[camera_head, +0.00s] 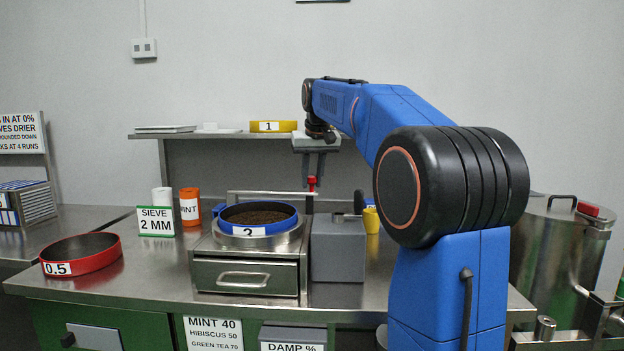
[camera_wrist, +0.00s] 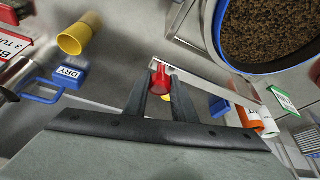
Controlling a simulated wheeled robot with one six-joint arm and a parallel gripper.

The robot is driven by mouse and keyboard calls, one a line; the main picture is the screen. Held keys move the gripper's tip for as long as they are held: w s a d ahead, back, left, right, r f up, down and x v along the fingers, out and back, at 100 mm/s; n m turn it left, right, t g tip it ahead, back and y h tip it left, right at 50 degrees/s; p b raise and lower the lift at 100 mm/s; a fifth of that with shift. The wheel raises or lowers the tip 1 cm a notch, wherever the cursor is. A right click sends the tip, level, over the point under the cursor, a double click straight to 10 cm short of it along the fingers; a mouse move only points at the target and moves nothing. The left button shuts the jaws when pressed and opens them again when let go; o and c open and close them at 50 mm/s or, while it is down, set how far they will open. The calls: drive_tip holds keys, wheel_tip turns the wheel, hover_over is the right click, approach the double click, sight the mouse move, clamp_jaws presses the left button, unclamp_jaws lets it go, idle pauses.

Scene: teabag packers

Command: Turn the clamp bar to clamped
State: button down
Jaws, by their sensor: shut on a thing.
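The clamp bar (camera_head: 270,193) is a thin pale metal bar running level behind the blue-rimmed sieve (camera_head: 258,230), which is marked 2 and holds dark tea. A red knob (camera_head: 312,181) stands at the bar's right end. My gripper (camera_head: 312,172) points down from above and is shut on the red knob. In the wrist view, the red knob (camera_wrist: 161,78) sits between the fingertips of my gripper (camera_wrist: 158,85). The bar (camera_wrist: 215,78) passes beside the sieve there, not across its top. The gripper partly hides the knob.
The sieve sits on a metal unit with a drawer (camera_head: 245,277). A grey box (camera_head: 338,250) and a yellow cup (camera_head: 371,220) stand to its right. An empty red sieve (camera_head: 80,254) lies left. White and orange containers (camera_head: 189,206) stand behind. A shelf (camera_head: 230,134) is overhead.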

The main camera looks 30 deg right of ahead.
drive_tip(key=s+a+m, duration=0.1)
drive_tip(key=s+a, duration=0.1)
drive_tip(key=s+a+m+h, duration=0.1)
drive_tip(key=s+a+m, duration=0.1)
drive_tip(key=a, duration=0.1)
drive_tip(key=s+a+m, duration=0.1)
drive_tip(key=s+a, duration=0.1)
drive_tip(key=shift+s+a+g+h, duration=0.25)
drive_tip(key=shift+s+g+h, duration=0.05)
drive_tip(key=shift+s+g, duration=0.1)
drive_tip(key=s+a+m+g, duration=0.1)
drive_tip(key=a+m, duration=0.1)
drive_tip(key=a, duration=0.3)
drive_tip(key=s+a+m+h, duration=0.1)
drive_tip(key=s+a+m, duration=0.1)
drive_tip(key=a, duration=0.3)
drive_tip(key=shift+s+m+g, duration=0.25)
drive_tip(key=shift+m+g, duration=0.15)
drive_tip(key=shift+m, duration=0.4)
drive_tip(key=c, duration=1.5)
unclamp_jaws()
drive_tip(key=shift+a, duration=0.1)
drive_tip(key=shift+o, duration=0.2)
drive_tip(key=shift+r, duration=0.1)
drive_tip(key=v, duration=1.7)
drive_tip(key=shift+s, duration=0.1)
